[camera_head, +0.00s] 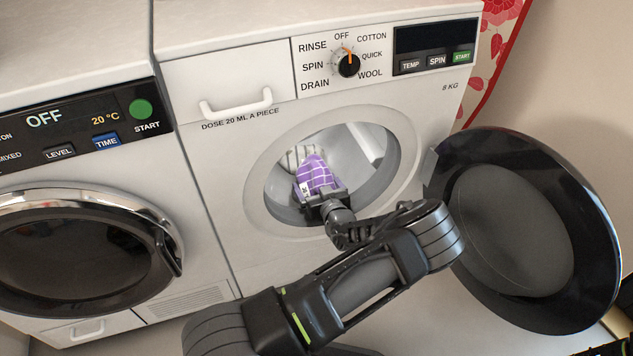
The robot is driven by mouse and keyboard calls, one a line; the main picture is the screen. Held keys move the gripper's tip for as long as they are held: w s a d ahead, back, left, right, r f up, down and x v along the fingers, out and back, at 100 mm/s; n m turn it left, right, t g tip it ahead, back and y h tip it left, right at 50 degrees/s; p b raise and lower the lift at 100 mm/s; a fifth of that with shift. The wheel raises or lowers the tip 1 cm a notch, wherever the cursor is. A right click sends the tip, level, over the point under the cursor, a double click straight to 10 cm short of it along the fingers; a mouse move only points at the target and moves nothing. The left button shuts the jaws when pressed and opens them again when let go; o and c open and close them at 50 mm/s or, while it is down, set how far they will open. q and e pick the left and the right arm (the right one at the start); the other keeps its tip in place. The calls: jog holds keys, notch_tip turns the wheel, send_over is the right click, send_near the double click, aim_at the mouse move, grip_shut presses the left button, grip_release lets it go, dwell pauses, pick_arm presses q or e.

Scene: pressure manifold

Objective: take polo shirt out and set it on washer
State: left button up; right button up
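The front-loading washer (225,170) has its round door (515,225) swung wide open to the right. My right gripper is out of view.
A second machine (80,205) with a shut dark round door stands at the left. The washer's top (250,20) looks clear where it shows. The open door stands close to the right of my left forearm. A red patterned cloth (495,50) hangs behind the washer.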

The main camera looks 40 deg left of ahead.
aim_at(316, 170)
pick_arm(q)
jog(key=c, duration=1)
notch_tip(316, 170, up, 10)
jog(key=p, duration=0.4)
dwell(0.6)
